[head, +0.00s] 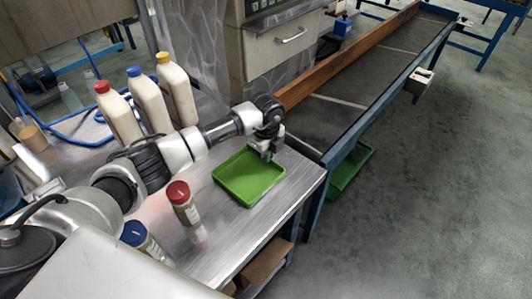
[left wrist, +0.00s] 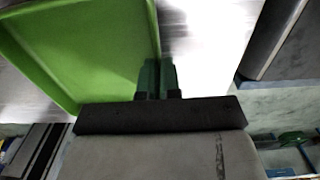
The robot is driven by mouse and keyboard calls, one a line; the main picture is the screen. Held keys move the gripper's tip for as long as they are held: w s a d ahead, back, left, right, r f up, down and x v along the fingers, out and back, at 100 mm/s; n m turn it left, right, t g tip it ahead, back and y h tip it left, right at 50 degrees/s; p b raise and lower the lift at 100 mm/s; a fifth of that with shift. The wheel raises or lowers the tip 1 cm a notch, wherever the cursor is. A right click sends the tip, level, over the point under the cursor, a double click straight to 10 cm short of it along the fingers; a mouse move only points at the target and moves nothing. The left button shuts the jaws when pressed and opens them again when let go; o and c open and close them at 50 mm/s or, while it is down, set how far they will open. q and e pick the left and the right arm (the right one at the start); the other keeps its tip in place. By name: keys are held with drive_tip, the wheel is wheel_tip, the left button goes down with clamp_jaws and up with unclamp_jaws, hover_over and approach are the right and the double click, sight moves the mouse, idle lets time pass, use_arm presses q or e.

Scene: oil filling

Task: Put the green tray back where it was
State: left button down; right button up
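The green tray (head: 235,182) is at the right end of the metal table, level and empty; I cannot tell whether it rests on the table or is just above it. My left gripper (head: 267,157) points down at the tray's upper right edge. In the left wrist view, the gripper fingers (left wrist: 158,80) are close together on either side of the rim of the green tray (left wrist: 85,50), pinching it. My right gripper is not in view.
Another green tray (head: 350,167) is low beside the long conveyor (head: 345,85).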

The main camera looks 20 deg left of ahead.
use_arm(q)
drive_tip(key=shift+f, duration=0.15)
drive_tip(key=c, duration=1.3)
unclamp_jaws()
drive_tip(key=shift+c, duration=0.2)
drive_tip(key=shift+r, duration=0.25)
wheel_tip(320, 180, up, 12)
drive_tip(key=b, duration=0.1)
drive_tip(key=shift+f, duration=0.1)
